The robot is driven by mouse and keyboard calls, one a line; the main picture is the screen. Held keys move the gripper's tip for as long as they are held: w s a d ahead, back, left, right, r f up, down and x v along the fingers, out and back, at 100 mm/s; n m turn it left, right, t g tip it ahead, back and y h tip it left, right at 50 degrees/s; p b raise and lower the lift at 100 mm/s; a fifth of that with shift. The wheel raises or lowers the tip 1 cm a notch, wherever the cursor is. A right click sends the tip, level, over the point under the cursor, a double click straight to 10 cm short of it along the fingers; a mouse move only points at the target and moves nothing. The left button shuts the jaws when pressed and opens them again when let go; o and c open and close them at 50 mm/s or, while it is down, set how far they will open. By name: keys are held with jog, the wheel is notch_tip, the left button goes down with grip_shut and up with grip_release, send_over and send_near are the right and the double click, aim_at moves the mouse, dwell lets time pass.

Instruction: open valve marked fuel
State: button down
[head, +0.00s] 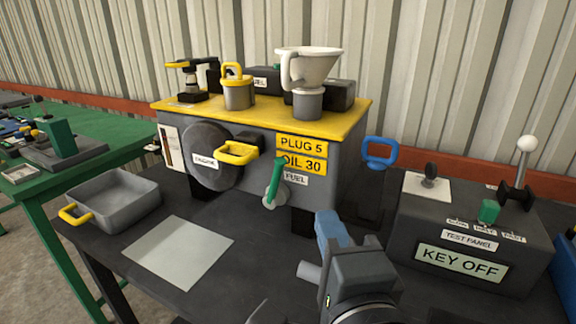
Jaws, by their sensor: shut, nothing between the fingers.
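The fuel valve (274,181) has a green lever on a grey round hub, low on the front of the grey engine unit. Its lever stands nearly upright, its top leaning slightly right. The white FUEL label (295,179) is just right of the lever. My gripper (328,225) is at the lower middle of the head view, in front and to the right of the valve. It is shut and empty, apart from the lever. Its tips are seen from behind, so their exact distance to the valve is hard to judge.
The engine unit (360,112) carries a yellow-handled ENGINE disc (207,160) and a white funnel (308,66) on top. A grey pan (112,200) and a blank sheet (178,250) lie left. The test panel (470,240), reading KEY OFF, stands right. A blue handle (380,152) is behind.

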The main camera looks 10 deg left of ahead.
aim_at(276, 183)
jog(key=shift+w+a+r, duration=0.15)
jog(key=shift+w, duration=0.2)
jog(key=shift+w+a+r, duration=0.1)
jog(key=shift+w, duration=0.25)
jog(key=a+p+x, duration=0.2)
jog(key=p+x, duration=0.1)
jog(key=x, duration=0.8)
jog(key=shift+a, duration=0.4)
jog(key=shift+r, duration=0.1)
